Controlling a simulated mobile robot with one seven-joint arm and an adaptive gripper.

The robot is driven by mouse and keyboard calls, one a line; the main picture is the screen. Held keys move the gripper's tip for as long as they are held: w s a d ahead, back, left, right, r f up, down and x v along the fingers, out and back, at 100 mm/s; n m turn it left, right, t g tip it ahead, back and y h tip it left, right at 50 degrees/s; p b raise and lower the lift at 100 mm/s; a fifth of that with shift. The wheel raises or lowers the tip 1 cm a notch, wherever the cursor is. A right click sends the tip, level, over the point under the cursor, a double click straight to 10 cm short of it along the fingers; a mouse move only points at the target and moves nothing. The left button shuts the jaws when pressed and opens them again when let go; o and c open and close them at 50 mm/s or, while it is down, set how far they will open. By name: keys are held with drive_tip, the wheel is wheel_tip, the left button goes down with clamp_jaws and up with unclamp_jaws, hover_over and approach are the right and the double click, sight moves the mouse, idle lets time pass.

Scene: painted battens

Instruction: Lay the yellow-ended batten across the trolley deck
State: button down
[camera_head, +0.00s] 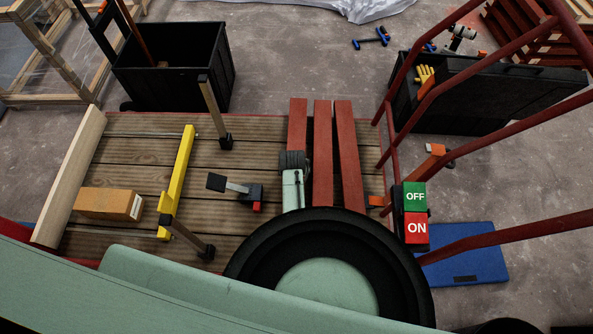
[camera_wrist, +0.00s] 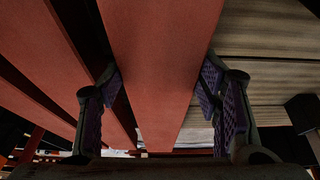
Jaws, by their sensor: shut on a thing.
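Three red battens lie side by side on the slatted trolley deck (camera_head: 258,135): left (camera_head: 298,112), middle (camera_head: 322,150) and right (camera_head: 346,150). My gripper (camera_head: 293,160) is over the left one. In the wrist view its fingers (camera_wrist: 162,85) are shut on a red batten (camera_wrist: 160,40), one finger on each side, with other red battens to the left. I see no yellow end on any red batten; their near ends are hidden behind my arm. Whether the held batten is lifted I cannot tell.
A yellow bar (camera_head: 178,178), a cardboard box (camera_head: 108,204), a pale plank (camera_head: 68,178) and a small dark clamp-like tool (camera_head: 240,189) are on the deck's left half. Posts (camera_head: 214,112) stand there. Red rails (camera_head: 480,70) border the right side.

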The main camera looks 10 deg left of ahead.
drive_tip(key=shift+r, duration=0.1)
drive_tip(key=c, duration=1)
unclamp_jaws()
drive_tip(key=shift+f, duration=0.35)
drive_tip(key=o, duration=0.5)
drive_tip(key=shift+r, duration=0.1)
drive_tip(key=v, duration=1.2)
drive_tip(key=shift+r+p, duration=0.1)
drive_tip(key=shift+p, duration=0.3)
